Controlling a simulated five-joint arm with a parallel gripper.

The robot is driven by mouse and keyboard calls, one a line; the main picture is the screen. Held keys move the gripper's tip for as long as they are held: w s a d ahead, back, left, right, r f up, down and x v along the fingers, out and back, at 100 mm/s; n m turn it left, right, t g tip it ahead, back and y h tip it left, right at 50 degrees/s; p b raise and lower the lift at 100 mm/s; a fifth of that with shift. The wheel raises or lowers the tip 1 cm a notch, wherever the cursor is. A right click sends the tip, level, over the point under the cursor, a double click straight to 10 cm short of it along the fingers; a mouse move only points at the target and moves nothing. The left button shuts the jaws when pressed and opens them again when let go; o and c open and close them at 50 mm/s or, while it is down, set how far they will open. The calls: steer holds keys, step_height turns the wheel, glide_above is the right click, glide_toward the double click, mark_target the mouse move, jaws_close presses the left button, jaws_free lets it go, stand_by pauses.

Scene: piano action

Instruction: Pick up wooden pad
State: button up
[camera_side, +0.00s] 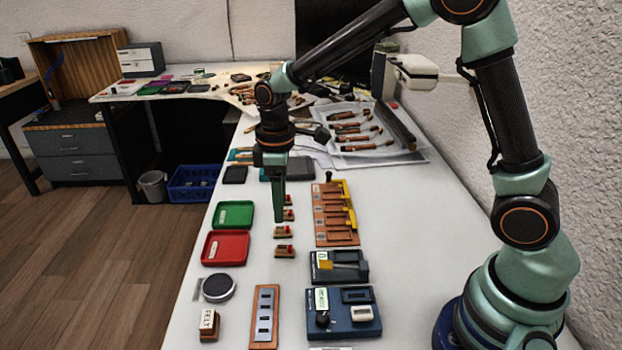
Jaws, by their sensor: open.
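Several small wooden pads with red tops stand in a row down the middle of the table. The nearest wooden pad (284,251) and the one behind it (283,233) show clearly. Those further back are partly hidden by my gripper. My gripper (279,217) points straight down at the left side of the row, with its long green fingers seen nearly edge-on. It is open, and I see nothing held in it. I cannot tell how far its tips are above the table.
A green tray (234,214) and a red tray (225,247) lie left of the row. An orange rack with yellow parts (335,228) stands to the right. A blue fixture (345,312), a dark block (339,267) and a felt block (209,324) are nearer. Right of the rack is clear.

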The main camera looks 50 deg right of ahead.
mark_target(283, 247)
step_height(283, 247, down, 12)
steer(key=shift+w+d+r, duration=0.1)
steer(key=shift+r, duration=0.1)
jaws_close()
stand_by(0.5)
